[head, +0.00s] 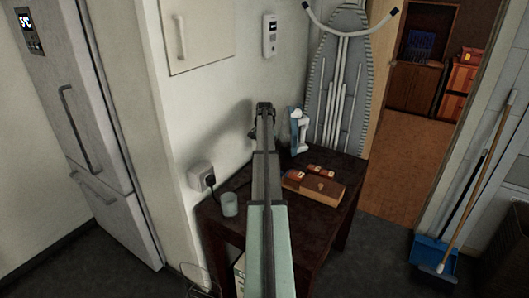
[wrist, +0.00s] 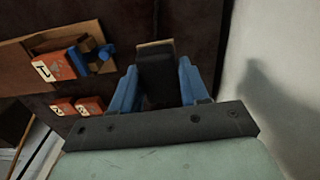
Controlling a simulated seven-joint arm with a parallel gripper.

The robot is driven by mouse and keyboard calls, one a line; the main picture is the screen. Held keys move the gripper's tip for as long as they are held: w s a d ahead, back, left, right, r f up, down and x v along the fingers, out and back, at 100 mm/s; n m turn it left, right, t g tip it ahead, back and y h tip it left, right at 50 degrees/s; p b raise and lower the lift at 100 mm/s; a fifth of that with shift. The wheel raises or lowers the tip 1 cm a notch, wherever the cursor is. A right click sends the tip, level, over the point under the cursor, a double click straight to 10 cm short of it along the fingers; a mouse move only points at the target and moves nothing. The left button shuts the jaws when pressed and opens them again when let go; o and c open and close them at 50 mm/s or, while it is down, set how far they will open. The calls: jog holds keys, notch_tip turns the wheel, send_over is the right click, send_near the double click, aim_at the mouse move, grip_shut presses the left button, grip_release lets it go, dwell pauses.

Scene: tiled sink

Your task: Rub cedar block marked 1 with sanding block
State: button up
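The cedar block marked 1 (wrist: 58,67) is an orange-brown block with a white label, on a wooden board (wrist: 28,76) at the upper left of the wrist view. A brown and blue piece (wrist: 96,49) sits right beside it. My gripper (wrist: 155,72) has blue fingers on both sides of a dark block with a tan edge, apparently the sanding block (wrist: 156,80). The fingers look shut on it. It is to the right of the cedar block and apart from it. In the head view my gripper (head: 264,108) is over the table's wall side, and the held block is not clear.
Two more labelled cedar blocks (wrist: 76,107) lie beside the board. The board (head: 312,190) rests on a dark table (head: 300,227). A cup (head: 229,204) and a white and blue spray bottle (head: 300,132) stand there. The wall (wrist: 290,80) is close at right.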

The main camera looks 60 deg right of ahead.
jog(key=c, duration=0.4)
jog(key=shift+s+d, duration=0.25)
jog(key=shift+s, duration=0.15)
jog(key=s+r+m, duration=0.2)
jog(key=s+m, duration=0.4)
jog(key=m, duration=0.3)
jog(key=s+r+m, duration=0.2)
jog(key=s+m, duration=0.4)
jog(key=m, duration=0.3)
jog(key=shift+a+r, duration=0.25)
jog(key=shift+a, duration=0.05)
